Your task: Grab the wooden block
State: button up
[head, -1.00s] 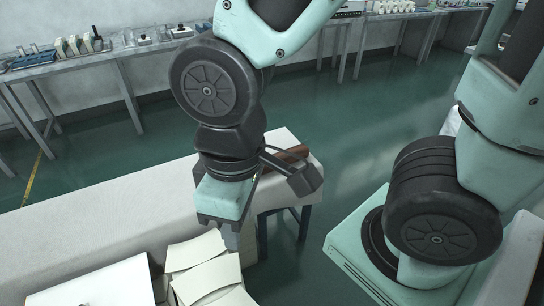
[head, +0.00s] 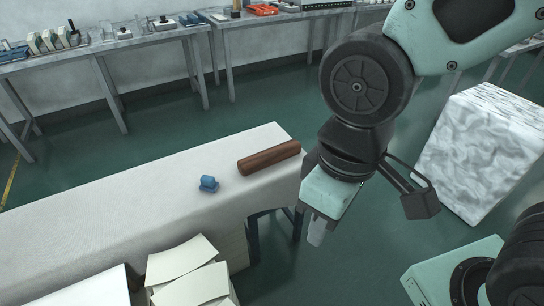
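The wooden block (head: 269,158) is a dark brown bar with rounded sides. It lies flat near the right end of the long white-topped table, set at a slant. My gripper (head: 318,236) hangs pointing down, to the right of the block and past the table's right end. It is apart from the block. Its fingers are small and largely hidden by the pale green housing, so I cannot see whether they are open or shut.
A small blue object (head: 208,184) sits left of the block on the white table (head: 130,205). Stacked pale sheets (head: 192,275) stand at the table's front edge. A white marbled box (head: 487,150) stands at right. Benches with tools line the back wall.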

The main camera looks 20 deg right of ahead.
aim_at(247, 165)
jog(key=i+l, duration=0.1)
jog(key=l, duration=0.2)
jog(key=i+l, duration=0.1)
jog(key=l, duration=0.5)
jog(key=i+l, duration=0.75)
jog(key=i, duration=0.7)
jog(key=j+u, duration=0.05)
jog(key=j, duration=0.05)
